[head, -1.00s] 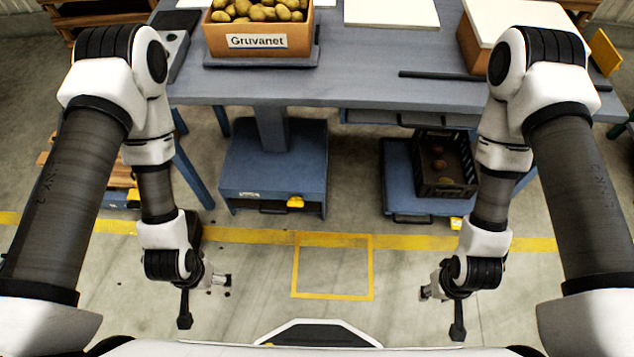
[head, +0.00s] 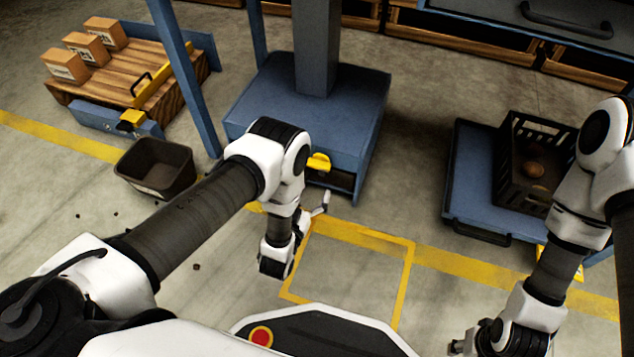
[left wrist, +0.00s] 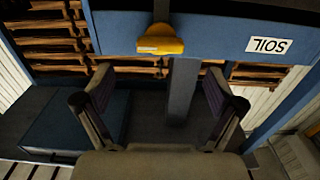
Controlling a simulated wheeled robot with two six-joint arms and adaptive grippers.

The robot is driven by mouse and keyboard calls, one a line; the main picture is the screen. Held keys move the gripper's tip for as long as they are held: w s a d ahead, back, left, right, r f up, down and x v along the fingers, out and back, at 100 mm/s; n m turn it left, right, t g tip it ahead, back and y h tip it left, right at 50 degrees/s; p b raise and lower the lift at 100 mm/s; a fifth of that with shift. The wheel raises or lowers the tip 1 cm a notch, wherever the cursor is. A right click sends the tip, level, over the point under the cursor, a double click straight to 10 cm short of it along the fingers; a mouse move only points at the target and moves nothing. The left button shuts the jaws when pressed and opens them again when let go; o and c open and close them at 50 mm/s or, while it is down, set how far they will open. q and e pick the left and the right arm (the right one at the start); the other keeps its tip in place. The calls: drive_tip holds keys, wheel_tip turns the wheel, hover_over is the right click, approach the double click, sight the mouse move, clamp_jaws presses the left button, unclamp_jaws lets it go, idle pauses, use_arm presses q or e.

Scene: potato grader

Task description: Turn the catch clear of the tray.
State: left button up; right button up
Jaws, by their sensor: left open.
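The yellow catch (head: 319,162) is on the front of the blue base under the table post. It also shows large at the top of the left wrist view (left wrist: 160,40), in front of the blue tray face (left wrist: 215,35) with its upside-down SOIL label (left wrist: 268,45). It overlaps the tray face there. My left gripper (head: 320,205) is just in front of and below the catch in the head view. Its two fingers (left wrist: 157,105) are apart with nothing between them, and the catch is beyond them. My right gripper (head: 463,346) is low at the bottom edge, its fingers unclear.
A black bin (head: 155,168) stands on the floor at left, near a pallet (head: 130,75) with small boxes and another yellow catch (head: 131,118). A black crate (head: 533,165) with potatoes sits on a blue platform (head: 470,195) at right. The yellow floor square (head: 355,262) is clear.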

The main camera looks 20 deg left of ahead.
sight(317, 168)
use_arm(q)
drive_tip(key=w+b, duration=0.3)
drive_tip(key=w, duration=0.3)
drive_tip(key=shift+d, duration=0.1)
drive_tip(key=shift+w+r, duration=0.15)
drive_tip(key=shift+w, duration=0.45)
drive_tip(key=c, duration=1.7)
